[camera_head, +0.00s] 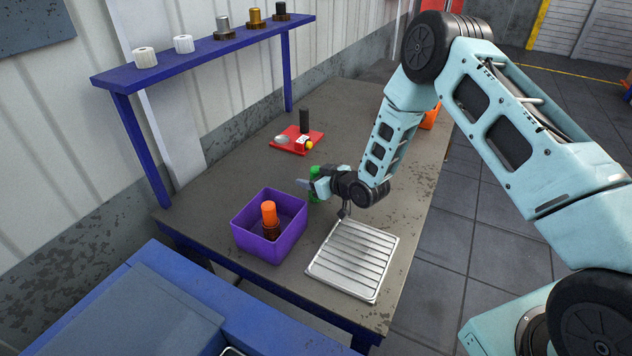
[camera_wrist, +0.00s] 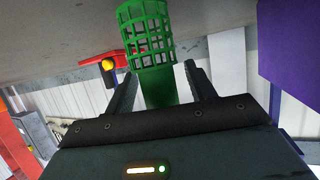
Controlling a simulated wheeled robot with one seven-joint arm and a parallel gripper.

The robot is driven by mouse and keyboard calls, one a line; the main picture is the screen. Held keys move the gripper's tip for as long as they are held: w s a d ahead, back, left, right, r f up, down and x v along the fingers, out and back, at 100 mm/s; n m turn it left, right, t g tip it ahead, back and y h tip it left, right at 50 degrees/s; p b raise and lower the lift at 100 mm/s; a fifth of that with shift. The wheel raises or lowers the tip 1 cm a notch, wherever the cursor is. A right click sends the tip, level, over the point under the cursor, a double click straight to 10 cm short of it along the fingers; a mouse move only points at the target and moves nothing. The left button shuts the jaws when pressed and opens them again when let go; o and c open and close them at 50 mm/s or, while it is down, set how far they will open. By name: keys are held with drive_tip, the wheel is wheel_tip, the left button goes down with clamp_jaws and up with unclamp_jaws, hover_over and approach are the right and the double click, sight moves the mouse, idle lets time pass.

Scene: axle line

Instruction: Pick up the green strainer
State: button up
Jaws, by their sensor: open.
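The green strainer (camera_wrist: 147,40) is a cylinder with a grid-like wall at one end and a solid green part at the other. In the wrist view it lies between the two fingers of my gripper (camera_wrist: 158,85), with a gap visible on the right side. My gripper is open around it. In the head view the strainer (camera_head: 315,186) stands on the table behind the purple bin, partly hidden by my gripper (camera_head: 312,184).
A purple bin (camera_head: 284,241) holding an orange-topped part (camera_head: 269,213) stands close in front. A ribbed metal tray (camera_head: 353,258) lies to the right. A red board (camera_head: 297,140) with small parts lies behind. A blue shelf (camera_head: 205,49) runs along the wall.

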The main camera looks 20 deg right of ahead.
drive_tip(key=shift+w, duration=0.1)
drive_tip(key=c, duration=1.1)
